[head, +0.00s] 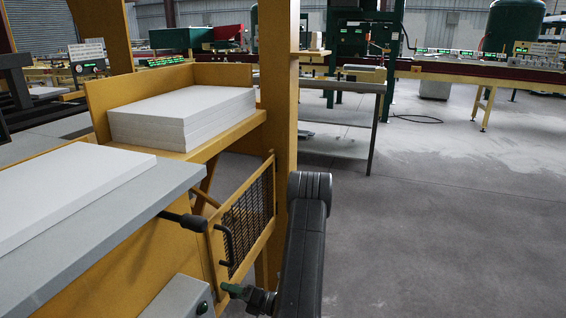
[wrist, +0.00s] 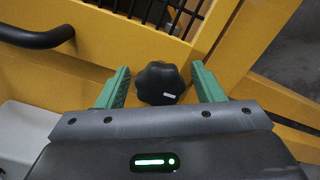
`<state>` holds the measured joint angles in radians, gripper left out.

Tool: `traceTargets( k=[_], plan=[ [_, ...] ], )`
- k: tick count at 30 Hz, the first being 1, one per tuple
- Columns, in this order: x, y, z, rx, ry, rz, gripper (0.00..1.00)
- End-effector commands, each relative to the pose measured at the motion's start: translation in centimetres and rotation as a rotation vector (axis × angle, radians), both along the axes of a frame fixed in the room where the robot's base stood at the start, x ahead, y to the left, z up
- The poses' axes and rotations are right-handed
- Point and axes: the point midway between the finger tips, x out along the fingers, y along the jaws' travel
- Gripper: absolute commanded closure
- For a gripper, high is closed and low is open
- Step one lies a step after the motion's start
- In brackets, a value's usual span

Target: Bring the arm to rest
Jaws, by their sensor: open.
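My gripper (wrist: 160,70) is open in the wrist view, its two green fingers apart. A black lobed knob (wrist: 160,84) with a small white mark shows between the fingers, with a gap on each side; I cannot tell how far in front of the fingers it is. The knob is on or before a yellow frame. In the head view my arm comes up at lower centre, and a green finger of my gripper (head: 236,290) shows beside the yellow machine, low down. The knob cannot be made out there.
A yellow mesh guard (head: 248,218) with a black handle (head: 227,245) is close to my arm. A black-gripped lever (head: 183,220) sticks out from the machine. A grey box (head: 180,300) stands below. White boards (head: 180,115) are stacked behind. Open floor (head: 450,220) lies to the right.

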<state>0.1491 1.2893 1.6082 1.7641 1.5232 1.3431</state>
Motion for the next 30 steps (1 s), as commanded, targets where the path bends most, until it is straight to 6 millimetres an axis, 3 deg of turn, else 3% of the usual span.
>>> traceTargets(
  k=[30],
  plan=[
    [0.00, -0.01, -0.38, -0.311, -0.857, 0.000, 0.39]
  ],
)
